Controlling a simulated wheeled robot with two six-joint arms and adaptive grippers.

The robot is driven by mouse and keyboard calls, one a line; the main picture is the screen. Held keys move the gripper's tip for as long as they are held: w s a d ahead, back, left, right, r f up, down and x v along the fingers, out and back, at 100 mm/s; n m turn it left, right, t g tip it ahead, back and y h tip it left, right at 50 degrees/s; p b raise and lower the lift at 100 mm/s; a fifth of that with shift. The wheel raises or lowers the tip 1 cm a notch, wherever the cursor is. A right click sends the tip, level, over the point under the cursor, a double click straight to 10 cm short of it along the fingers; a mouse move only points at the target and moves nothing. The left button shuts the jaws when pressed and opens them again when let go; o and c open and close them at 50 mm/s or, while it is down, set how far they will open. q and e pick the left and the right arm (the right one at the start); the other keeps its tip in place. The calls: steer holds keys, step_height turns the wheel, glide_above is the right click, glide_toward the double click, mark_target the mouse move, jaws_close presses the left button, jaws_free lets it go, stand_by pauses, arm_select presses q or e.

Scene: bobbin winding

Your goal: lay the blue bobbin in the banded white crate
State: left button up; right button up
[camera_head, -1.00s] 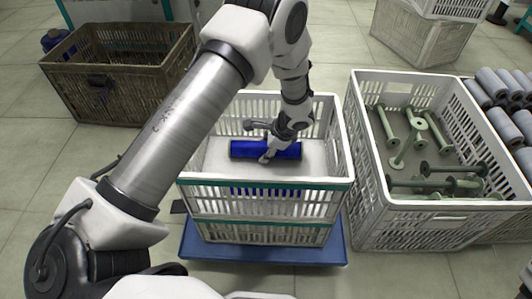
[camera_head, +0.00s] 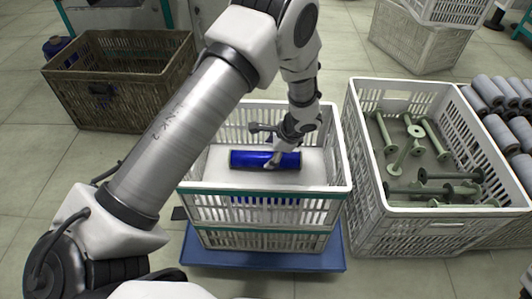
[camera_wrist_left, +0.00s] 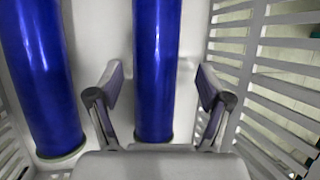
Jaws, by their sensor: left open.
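The white crate (camera_head: 322,187) with green bands stands in the middle of the head view. A blue bobbin (camera_head: 240,159) lies inside it, crosswise on a white surface. My left gripper (camera_head: 264,148) is open over this bobbin. In the left wrist view the open fingers (camera_wrist_left: 160,88) stand on either side of a blue bobbin (camera_wrist_left: 156,50), with gaps on both sides. A second blue bobbin (camera_wrist_left: 45,85) lies parallel at the left; blue also shows through the crate's front slats in the head view. My right gripper is out of view.
The crate stands on a blue base (camera_head: 265,262). A white crate (camera_head: 367,215) with several green spools stands close at right, and grey rolls (camera_head: 498,130) lie beyond it. A brown crate (camera_head: 110,100) stands at back left. Open floor (camera_head: 50,180) lies at left.

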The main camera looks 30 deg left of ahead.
arm_select(q)
steer(key=p+v, duration=0.2)
steer(key=v, duration=0.6)
steer(key=shift+a+p, duration=0.1)
steer(key=shift+p, duration=0.3)
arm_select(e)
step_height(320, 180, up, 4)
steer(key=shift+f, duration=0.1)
arm_select(q)
steer(key=shift+r, duration=0.15)
